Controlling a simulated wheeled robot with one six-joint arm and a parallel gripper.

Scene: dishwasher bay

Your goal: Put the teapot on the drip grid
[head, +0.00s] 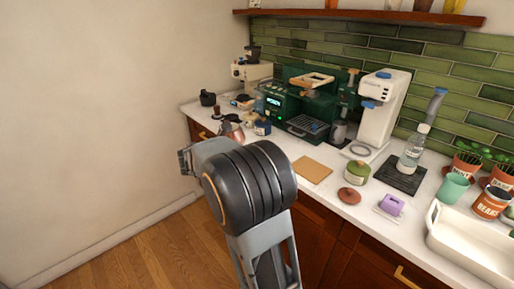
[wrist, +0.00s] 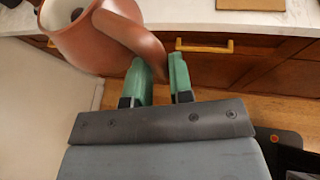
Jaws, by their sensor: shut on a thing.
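The teapot (wrist: 75,40) is reddish brown and shows at the upper left of the wrist view. My gripper (wrist: 160,68) has its two green fingers shut on the teapot's curved handle (wrist: 140,38). The teapot hangs in front of the counter edge, its opening facing up and tilted. In the head view a reddish-brown body (head: 231,130), likely the teapot, shows just behind my wrist, which partly hides it. The drip grid (head: 306,125) is the dark slatted tray at the front of the green coffee machine, with nothing seen on it.
The green coffee machine (head: 290,100) stands against the tiled wall, with a white grinder (head: 383,105) to its right. Small items crowd the counter's left.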

